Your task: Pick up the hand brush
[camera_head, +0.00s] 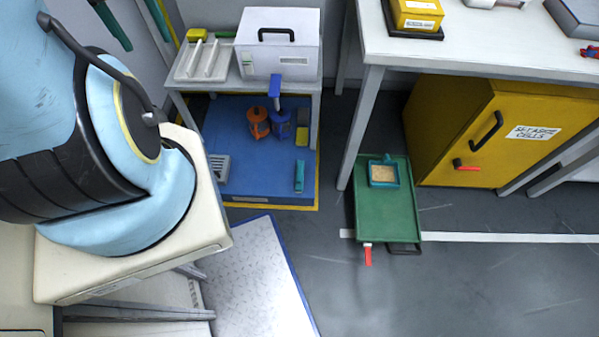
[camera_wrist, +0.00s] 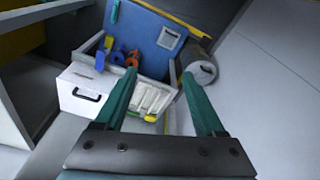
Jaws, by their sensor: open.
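I cannot make out the hand brush for certain. A small narrow teal item (camera_head: 299,176), possibly the brush, lies near the right front of the blue mat (camera_head: 250,180) under the white shelf; a teal piece also shows in the wrist view (camera_wrist: 115,12). My gripper (camera_wrist: 158,75) is open and empty, its two green fingers wide apart above the shelf with the white box (camera_wrist: 88,92). In the head view, two green finger-like bars at the top left appear to be my gripper (camera_head: 146,43). It is well apart from the teal item.
The white box (camera_head: 278,42) with a black handle and a ribbed tray (camera_head: 205,62) stand on the shelf. Orange (camera_head: 258,122) and blue (camera_head: 280,125) items stand on the mat. A green tray (camera_head: 387,215) holds a teal pan. A yellow cabinet (camera_head: 450,115) stands right. Grey floor is clear in front.

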